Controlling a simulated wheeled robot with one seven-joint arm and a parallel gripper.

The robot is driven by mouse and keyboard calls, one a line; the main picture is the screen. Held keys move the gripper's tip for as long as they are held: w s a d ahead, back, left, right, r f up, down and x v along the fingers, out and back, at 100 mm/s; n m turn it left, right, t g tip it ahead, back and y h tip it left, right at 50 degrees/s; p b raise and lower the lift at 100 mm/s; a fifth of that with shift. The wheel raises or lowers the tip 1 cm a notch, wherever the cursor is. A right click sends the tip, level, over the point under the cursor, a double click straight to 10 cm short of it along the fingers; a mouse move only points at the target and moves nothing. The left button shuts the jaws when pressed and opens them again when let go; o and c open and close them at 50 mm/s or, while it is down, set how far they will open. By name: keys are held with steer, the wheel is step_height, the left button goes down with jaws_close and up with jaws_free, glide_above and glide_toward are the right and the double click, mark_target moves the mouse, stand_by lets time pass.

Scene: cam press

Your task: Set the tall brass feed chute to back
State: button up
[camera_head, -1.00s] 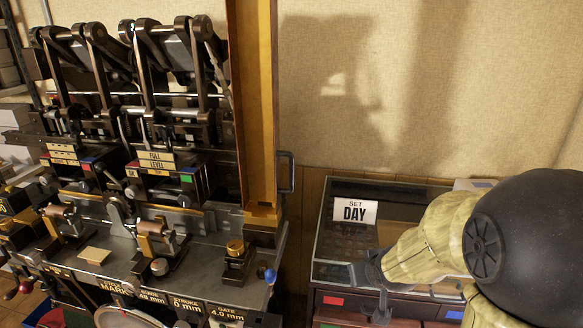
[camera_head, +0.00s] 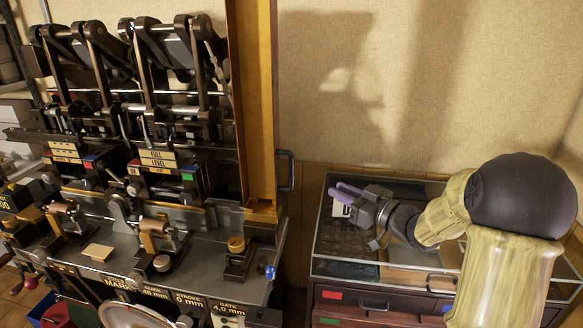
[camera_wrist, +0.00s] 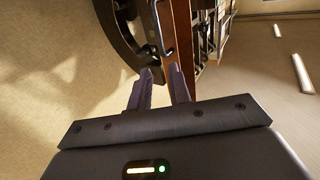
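The tall brass feed chute (camera_head: 262,110) is an upright gold-brown channel at the right end of the press. A dark loop handle (camera_head: 286,170) sticks out from its right side. My gripper (camera_head: 342,190) is over the glass case, right of the handle and apart from it, with purple fingers pointing left. In the wrist view the two fingers (camera_wrist: 162,78) are spread with nothing between them. Beyond their tips that view shows the chute's brown side (camera_wrist: 181,40) and the loop handle (camera_wrist: 164,30).
A glass-topped case (camera_head: 345,262) stands right of the press, below my gripper. The press bench (camera_head: 205,262) carries levers, rollers and a blue knob (camera_head: 270,271). A dark curved part (camera_wrist: 118,30) is left of the handle in the wrist view. The wall is behind.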

mark_target(293, 168)
steer(key=p+x, duration=0.5)
steer(key=x, duration=1.1)
steer(key=shift+w+a, duration=0.1)
steer(key=shift+a, duration=0.05)
steer(key=shift+w+a+f+p, duration=0.1)
steer(key=shift+w+a+p, duration=0.25)
steer(key=shift+w, duration=0.1)
jaws_close()
